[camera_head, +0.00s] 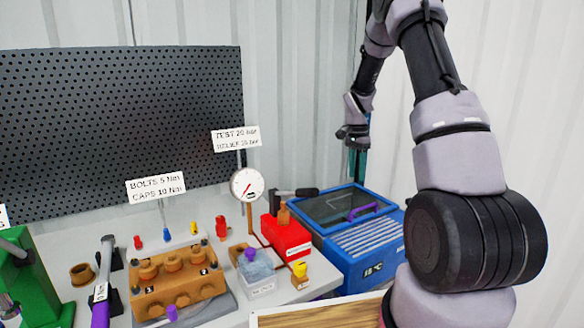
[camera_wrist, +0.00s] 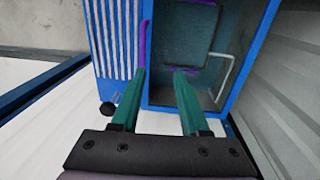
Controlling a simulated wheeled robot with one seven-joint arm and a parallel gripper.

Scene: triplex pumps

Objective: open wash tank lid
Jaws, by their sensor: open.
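The wash tank (camera_head: 385,272) is a blue box at the right end of the bench. In the wrist view the handle (camera_wrist: 144,42) runs along the border between the glazed part and the ribbed panel (camera_wrist: 115,35). My gripper (camera_head: 356,165) is open and empty above the tank. In the wrist view its teal fingers (camera_wrist: 159,72) are apart, pointing down over the glazed part, the left one close beside the handle. I cannot tell whether they touch.
A red box (camera_head: 287,238) and a gauge (camera_head: 247,184) on a post stand left of the tank. A brown pump block (camera_head: 178,285) and small coloured parts fill the bench further left. A wall stands close behind the tank. A dark round knob (camera_wrist: 107,109) sits near the tank's edge.

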